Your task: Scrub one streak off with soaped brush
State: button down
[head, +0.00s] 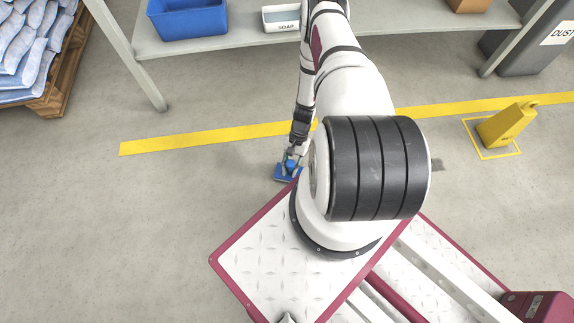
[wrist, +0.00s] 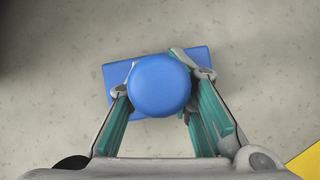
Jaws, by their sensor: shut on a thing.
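The brush (head: 285,175) is blue, with a flat block and a round knob. In the wrist view the brush (wrist: 160,84) is centred, knob towards the camera. My gripper (head: 292,158) is shut on the knob, its green-padded fingers (wrist: 160,95) on either side. The brush is low over the floor; I cannot tell whether it touches. Its bristles are hidden under the block. A white tray marked SOAP (head: 282,26) stands on the bench at the top. A dark grey patch (head: 437,165) shows on the floor right of my arm; I cannot tell whether it is a streak.
A grey bench (head: 240,38) holds a blue bin (head: 188,20). A yellow floor line (head: 200,141) crosses the view. A yellow stand (head: 508,126) is at right, a dust bin (head: 520,55) at upper right, a pallet of sacks (head: 35,60) at upper left. The left floor is clear.

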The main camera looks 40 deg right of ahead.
aim_at(280, 174)
jog(key=shift+s+d+f, duration=0.2)
jog(key=shift+s+d, duration=0.75)
jog(key=shift+d, duration=0.3)
jog(key=shift+w+a+r, duration=0.1)
jog(key=shift+w+a, duration=0.6)
jog(key=shift+a, duration=0.25)
jog(key=shift+w+a, duration=0.65)
jog(key=shift+a, duration=0.3)
jog(key=shift+w+a+r, duration=0.1)
jog(key=shift+w+a, duration=0.6)
jog(key=shift+a, duration=0.25)
jog(key=shift+w+a+f, duration=0.1)
jog(key=shift+w+a, duration=0.4)
jog(key=shift+a, duration=0.2)
jog(key=shift+w+a+f, duration=0.1)
jog(key=shift+w+a, duration=0.4)
jog(key=shift+a, duration=0.15)
jog(key=shift+w+a, duration=1)
jog(key=shift+a, duration=0.4)
jog(key=shift+w+a, duration=1.05)
jog(key=shift+a, duration=0.35)
jog(key=shift+w+a, duration=1)
jog(key=shift+a, duration=0.4)
jog(key=shift+r, duration=0.1)
jog(key=shift+r+p, duration=2.2)
jog(key=shift+r, duration=0.8)
